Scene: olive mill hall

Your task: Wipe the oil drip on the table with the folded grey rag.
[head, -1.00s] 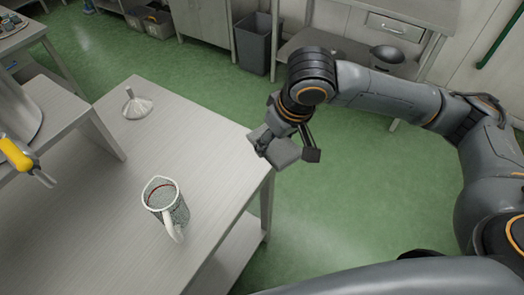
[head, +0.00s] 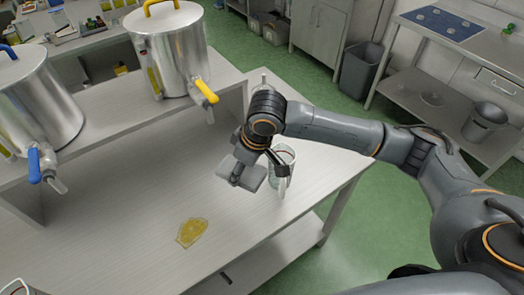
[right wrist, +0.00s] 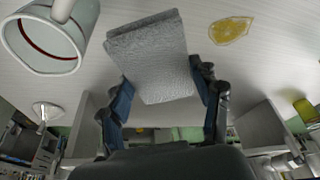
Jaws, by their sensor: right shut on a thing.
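The oil drip (head: 191,232) is a flat yellow patch on the pale table (head: 130,215), left of and nearer than my right gripper. It also shows in the right wrist view (right wrist: 230,31), to the right of the rag. My right gripper (head: 256,166) is shut on the folded grey rag (head: 253,182), which it holds above the table. In the right wrist view the rag (right wrist: 155,58) sits between the two fingers and stays apart from the drip. My left gripper is not in view.
A jug (head: 285,157) with a white handle stands just behind my right gripper, close to the rag in the wrist view (right wrist: 46,42). Metal tanks with a yellow tap (head: 206,91) and a blue tap (head: 34,165) stand on a raised shelf. The table is clear around the drip.

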